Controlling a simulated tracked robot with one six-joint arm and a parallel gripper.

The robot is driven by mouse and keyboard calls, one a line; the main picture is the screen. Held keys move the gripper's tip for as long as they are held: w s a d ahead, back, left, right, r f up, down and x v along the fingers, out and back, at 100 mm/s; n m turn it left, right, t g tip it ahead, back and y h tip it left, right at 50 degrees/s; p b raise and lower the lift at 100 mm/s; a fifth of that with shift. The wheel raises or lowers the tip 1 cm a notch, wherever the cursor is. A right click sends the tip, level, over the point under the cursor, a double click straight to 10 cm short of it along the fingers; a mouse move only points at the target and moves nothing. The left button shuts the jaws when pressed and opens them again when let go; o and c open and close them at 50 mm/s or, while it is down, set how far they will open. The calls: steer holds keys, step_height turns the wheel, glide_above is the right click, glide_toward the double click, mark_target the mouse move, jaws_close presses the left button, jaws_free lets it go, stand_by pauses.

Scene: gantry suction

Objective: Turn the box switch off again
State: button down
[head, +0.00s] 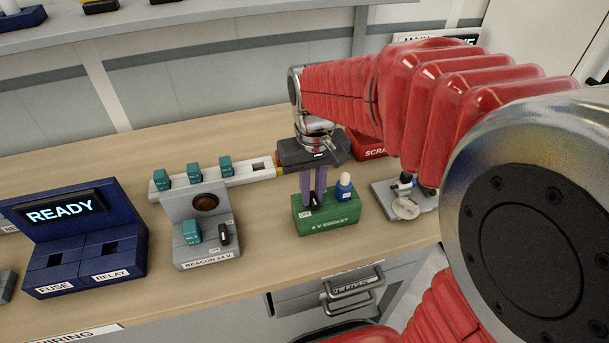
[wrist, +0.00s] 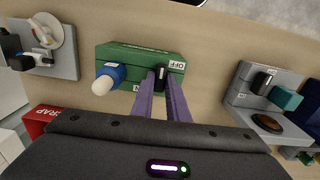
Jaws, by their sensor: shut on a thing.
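A green box (head: 332,224) marked as a 6 V socket stands on the bench. Its black switch lever (wrist: 162,74) has an OFF label (wrist: 176,65) beside it, and another label is mostly hidden behind a finger. My gripper (head: 312,194) reaches down onto the box from above. Its two purple fingers are shut on the lever, one on each side, as the wrist view also shows. The fingers cover much of the lever, so I cannot tell its exact position. A blue bulb holder with a white bulb (head: 345,181) stands upright in the box, beside the lever.
A grey beacon box (head: 207,256) with its own black switch stands to the left. A white rail (head: 236,177) with teal blocks lies behind it. A blue READY panel (head: 95,240) is farther left. A grey fixture (head: 385,198) and red scrap bin (head: 367,152) are close on the right.

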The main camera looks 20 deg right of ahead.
mark_target(312, 195)
steer(key=shift+m, duration=0.3)
steer(key=c, duration=1.7)
jaws_free()
steer(key=shift+r, duration=0.1)
step_height(312, 195, up, 14)
steer(key=shift+f, duration=0.2)
steer(key=shift+w, duration=0.1)
